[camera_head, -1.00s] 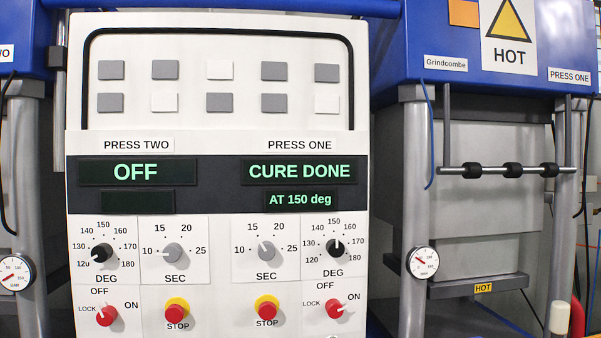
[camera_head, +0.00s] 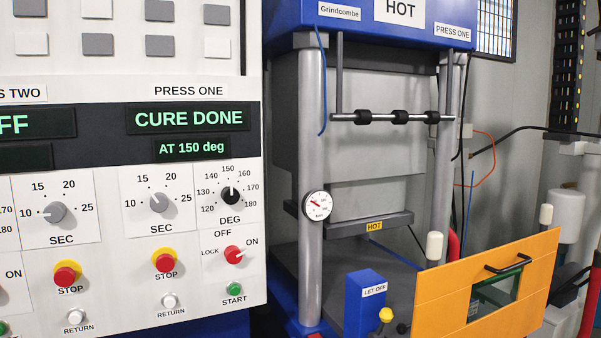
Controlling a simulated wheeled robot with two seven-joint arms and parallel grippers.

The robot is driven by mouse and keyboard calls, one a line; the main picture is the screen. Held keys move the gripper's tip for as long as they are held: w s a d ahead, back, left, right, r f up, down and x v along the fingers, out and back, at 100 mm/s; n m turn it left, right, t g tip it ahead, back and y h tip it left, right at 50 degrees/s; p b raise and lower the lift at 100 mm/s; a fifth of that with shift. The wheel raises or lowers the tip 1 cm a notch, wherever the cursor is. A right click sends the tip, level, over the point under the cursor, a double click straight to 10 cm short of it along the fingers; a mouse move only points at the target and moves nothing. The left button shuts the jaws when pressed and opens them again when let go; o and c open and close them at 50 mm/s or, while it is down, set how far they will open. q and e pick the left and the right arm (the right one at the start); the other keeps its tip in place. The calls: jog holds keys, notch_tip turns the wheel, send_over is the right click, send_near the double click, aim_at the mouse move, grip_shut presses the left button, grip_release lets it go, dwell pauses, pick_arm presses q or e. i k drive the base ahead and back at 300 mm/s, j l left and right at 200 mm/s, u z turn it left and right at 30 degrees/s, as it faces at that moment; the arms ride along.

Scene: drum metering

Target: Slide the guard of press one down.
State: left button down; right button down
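Press one (camera_head: 350,125) stands right of the control panel, with a blue top, grey columns and a HOT label on its lower plate. An orange panel (camera_head: 435,300) with a black handle (camera_head: 508,262) and a small window is at the lower right, in front of the press. It looks like the guard. White-capped posts (camera_head: 435,245) rise a little above its top edge, and its lower part is cut off by the picture edge. The opening above the HOT plate is not covered by it. Neither of my grippers is in view.
The control panel (camera_head: 180,80) shows CURE DONE at 150 deg for press one. A blue LET OFF box (camera_head: 365,305) with a yellow knob (camera_head: 386,315) stands left of the orange panel. A round gauge (camera_head: 317,205) is on the left column. Cables hang at the right.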

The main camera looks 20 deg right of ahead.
aim_at(442, 292)
jog(key=z, duration=1.85)
